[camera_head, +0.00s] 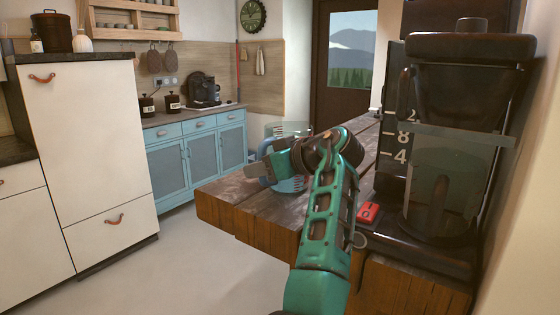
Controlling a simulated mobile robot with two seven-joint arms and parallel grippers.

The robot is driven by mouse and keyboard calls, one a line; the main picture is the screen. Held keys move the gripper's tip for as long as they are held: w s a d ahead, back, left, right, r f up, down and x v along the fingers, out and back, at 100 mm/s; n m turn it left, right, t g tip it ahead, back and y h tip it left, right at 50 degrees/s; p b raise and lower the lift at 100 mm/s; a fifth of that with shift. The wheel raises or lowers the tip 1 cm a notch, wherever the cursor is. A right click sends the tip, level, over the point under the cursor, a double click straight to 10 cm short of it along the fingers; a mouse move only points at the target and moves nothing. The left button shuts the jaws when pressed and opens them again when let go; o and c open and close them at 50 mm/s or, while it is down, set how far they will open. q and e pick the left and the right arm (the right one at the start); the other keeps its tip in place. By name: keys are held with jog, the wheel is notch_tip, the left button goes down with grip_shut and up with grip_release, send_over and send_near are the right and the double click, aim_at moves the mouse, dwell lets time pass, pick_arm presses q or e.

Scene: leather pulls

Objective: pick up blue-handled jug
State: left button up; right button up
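A clear glass jug (293,185) with a blue handle stands on the near left part of the wooden table, with small red marks low on its side. Its rim shows above my gripper, and my arm hides much of its body.
The wooden table (228,198) runs back towards the door. A dark coffee machine (440,240) stands close on the right, with a small red object (368,212) beside it. Blue cabinets (200,155) and a white cabinet (85,140) are at the left. The floor between is clear.

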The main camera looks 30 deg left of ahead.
pick_arm(q)
jog(key=shift+d, duration=0.15)
jog(key=shift+c, duration=0.4)
grip_shut()
dwell(0.8)
jog(key=shift+r, duration=0.2)
